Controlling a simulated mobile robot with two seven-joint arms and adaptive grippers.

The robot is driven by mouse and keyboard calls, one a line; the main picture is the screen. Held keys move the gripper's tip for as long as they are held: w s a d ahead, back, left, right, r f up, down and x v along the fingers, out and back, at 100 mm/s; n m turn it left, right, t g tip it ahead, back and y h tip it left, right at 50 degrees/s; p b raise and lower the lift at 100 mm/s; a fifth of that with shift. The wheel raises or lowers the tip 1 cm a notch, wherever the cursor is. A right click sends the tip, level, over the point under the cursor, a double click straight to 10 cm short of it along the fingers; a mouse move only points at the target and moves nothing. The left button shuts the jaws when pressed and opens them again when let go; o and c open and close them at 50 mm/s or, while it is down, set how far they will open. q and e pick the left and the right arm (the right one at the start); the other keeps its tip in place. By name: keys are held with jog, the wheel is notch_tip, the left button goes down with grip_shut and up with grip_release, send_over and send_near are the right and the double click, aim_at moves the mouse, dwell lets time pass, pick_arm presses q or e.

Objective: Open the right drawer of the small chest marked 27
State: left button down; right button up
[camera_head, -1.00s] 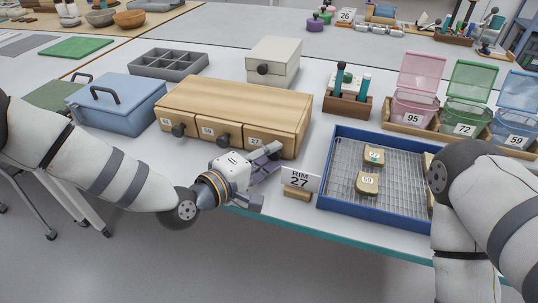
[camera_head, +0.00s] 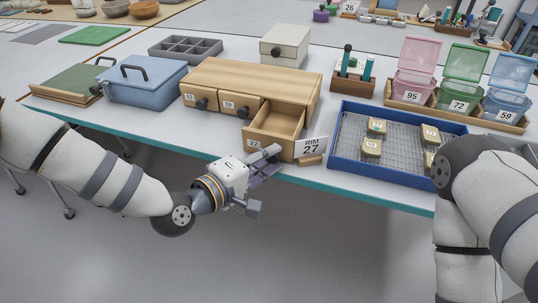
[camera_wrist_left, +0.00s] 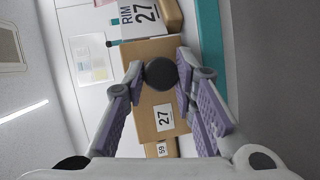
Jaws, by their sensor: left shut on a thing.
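The small wooden chest (camera_head: 255,74) stands on the table with three front drawers. Its right drawer (camera_head: 277,122), marked 27 in the left wrist view (camera_wrist_left: 165,117), is pulled well out, and its visible inside looks empty. The other two drawers, 43 (camera_head: 198,97) and 59 (camera_head: 238,103), are shut. My left gripper (camera_head: 268,162) is at the front of the right drawer, shut on its dark round knob (camera_wrist_left: 160,73); the knob sits between the two purple fingers. My right arm shows at the right, but its gripper is out of view.
The RIM 27 card (camera_head: 312,147) stands askew close beside the open drawer's right side. A blue tray (camera_head: 336,140) with several numbered sherds is to the right. A blue lidded box (camera_head: 147,85) is left of the chest. The table's front edge lies under my left gripper.

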pick_arm(q)
jog(key=c, duration=1.6)
grip_release()
jog(key=shift+w, duration=0.1)
jog(key=v, duration=1.2)
